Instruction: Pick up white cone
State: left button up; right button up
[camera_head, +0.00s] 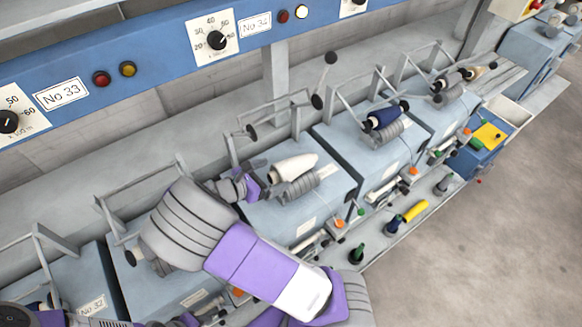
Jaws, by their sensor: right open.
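The white cone (293,168) lies on its side on top of a blue-grey machine unit, behind a grey ribbed roller (300,188). My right gripper (258,178) is open at the left end of the cone, with its fingers close to that end. I cannot tell whether they touch it. My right arm covers the front left of this unit and part of the one to its left. Part of my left gripper (185,320) seems to show at the bottom edge, mostly cut off, and its jaws cannot be made out.
Wire arms (297,120) stand above the units. A front ledge holds a yellow tube (415,211) and a green-based cone (357,253). The floor at right is clear.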

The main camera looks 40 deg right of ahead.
aim_at(294, 166)
jog(key=x, duration=0.4)
jog(key=shift+d+f, duration=0.15)
jog(key=shift+d, duration=0.1)
jog(key=shift+c, duration=0.3)
jog(key=c, duration=1)
jog(key=shift+c, duration=0.2)
